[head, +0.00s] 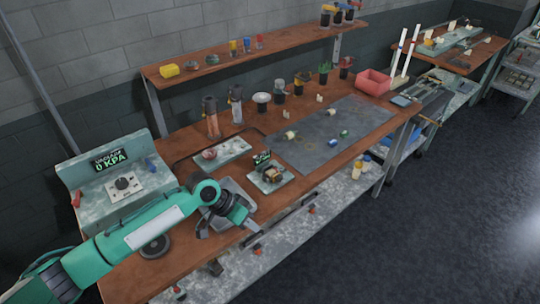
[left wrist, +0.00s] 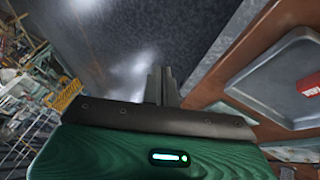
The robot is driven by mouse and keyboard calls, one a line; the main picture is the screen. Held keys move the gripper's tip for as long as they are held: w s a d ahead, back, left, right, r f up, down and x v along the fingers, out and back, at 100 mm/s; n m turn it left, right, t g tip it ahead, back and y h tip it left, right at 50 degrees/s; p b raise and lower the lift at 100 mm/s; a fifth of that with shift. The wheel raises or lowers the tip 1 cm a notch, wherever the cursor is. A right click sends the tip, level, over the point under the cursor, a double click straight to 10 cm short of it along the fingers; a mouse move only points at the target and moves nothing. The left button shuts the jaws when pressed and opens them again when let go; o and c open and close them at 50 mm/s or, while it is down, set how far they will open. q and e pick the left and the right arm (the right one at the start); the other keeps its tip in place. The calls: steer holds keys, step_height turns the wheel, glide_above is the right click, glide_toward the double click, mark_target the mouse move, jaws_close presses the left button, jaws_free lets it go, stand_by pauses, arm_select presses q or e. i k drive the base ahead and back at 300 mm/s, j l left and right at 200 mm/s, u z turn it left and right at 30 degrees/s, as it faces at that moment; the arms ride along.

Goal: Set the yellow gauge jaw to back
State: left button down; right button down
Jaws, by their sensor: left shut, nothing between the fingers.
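I cannot make out a yellow gauge jaw in either view. A small device with a green-lit display (head: 262,158) and a dark and brownish mechanism (head: 271,175) stands on a pale plate at the bench's middle front; its jaw details are too small to tell. My left gripper (head: 250,224) is at the bench's front edge, in front of and left of that device and apart from it. In the left wrist view its two fingers (left wrist: 161,84) are together, with nothing between them. My right gripper is in neither view.
A grey tray (head: 236,197) lies beside my left gripper and shows in the left wrist view (left wrist: 285,82). A vacuum console (head: 115,185) stands at the left. A dark mat (head: 325,135) covers the right of the bench. A yellow block (head: 169,70) sits on the shelf.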

mark_target(278, 178)
steer(key=i+j, duration=0.15)
steer(key=i, duration=0.4)
steer(key=i+j, duration=0.15)
steer(key=i, duration=0.4)
